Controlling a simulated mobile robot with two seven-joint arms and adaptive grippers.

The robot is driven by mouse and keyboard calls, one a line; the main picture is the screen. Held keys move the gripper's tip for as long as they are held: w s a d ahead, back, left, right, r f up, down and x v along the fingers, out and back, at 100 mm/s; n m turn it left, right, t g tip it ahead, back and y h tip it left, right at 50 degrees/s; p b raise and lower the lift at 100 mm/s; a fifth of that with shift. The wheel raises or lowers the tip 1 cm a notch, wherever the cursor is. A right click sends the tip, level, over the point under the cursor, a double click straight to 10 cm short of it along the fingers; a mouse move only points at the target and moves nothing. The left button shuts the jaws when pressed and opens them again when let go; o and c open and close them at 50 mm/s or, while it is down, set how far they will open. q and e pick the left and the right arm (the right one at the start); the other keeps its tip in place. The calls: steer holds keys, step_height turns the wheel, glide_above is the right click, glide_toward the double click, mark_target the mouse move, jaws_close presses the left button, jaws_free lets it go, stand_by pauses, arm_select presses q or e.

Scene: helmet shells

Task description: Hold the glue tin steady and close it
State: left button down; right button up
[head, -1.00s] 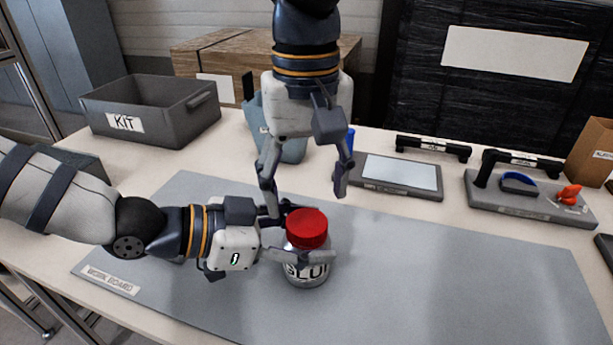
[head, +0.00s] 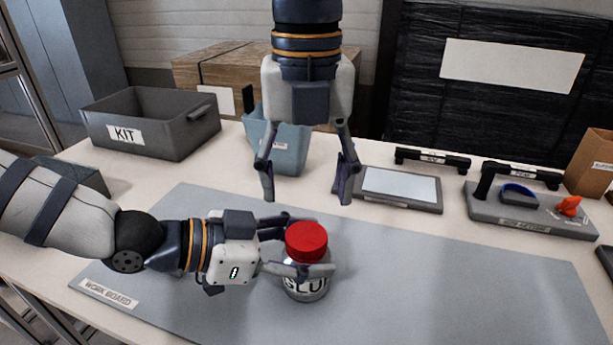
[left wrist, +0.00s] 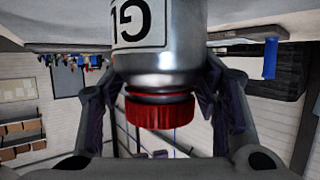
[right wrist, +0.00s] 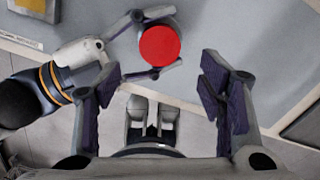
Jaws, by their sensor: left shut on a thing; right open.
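The glue tin (head: 306,286) is a silver can with a white label, upright on the grey work board (head: 440,270). Its red lid (head: 306,240) sits on top; I cannot tell how tightly. My left gripper (head: 300,256) is shut around the tin from the left, just below the lid. In the left wrist view the tin (left wrist: 155,65) is between the fingers, with the ribbed red lid (left wrist: 162,112). My right gripper (head: 308,190) is open and empty, pointing down above and behind the tin. In the right wrist view the lid (right wrist: 159,46) lies beyond the open fingers.
A grey KIT box (head: 150,122) stands at the back left. A blue-grey bin (head: 290,145) is behind my right gripper. A flat screen tray (head: 400,186) and a holder with blue and orange items (head: 535,205) are at right. The board's right half is clear.

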mark_target(307, 235)
steer(key=shift+f, duration=4.05)
steer(key=c, duration=1.2)
steer(key=m, duration=0.3)
steer(key=shift+c, duration=0.2)
steer(key=o, duration=1.3)
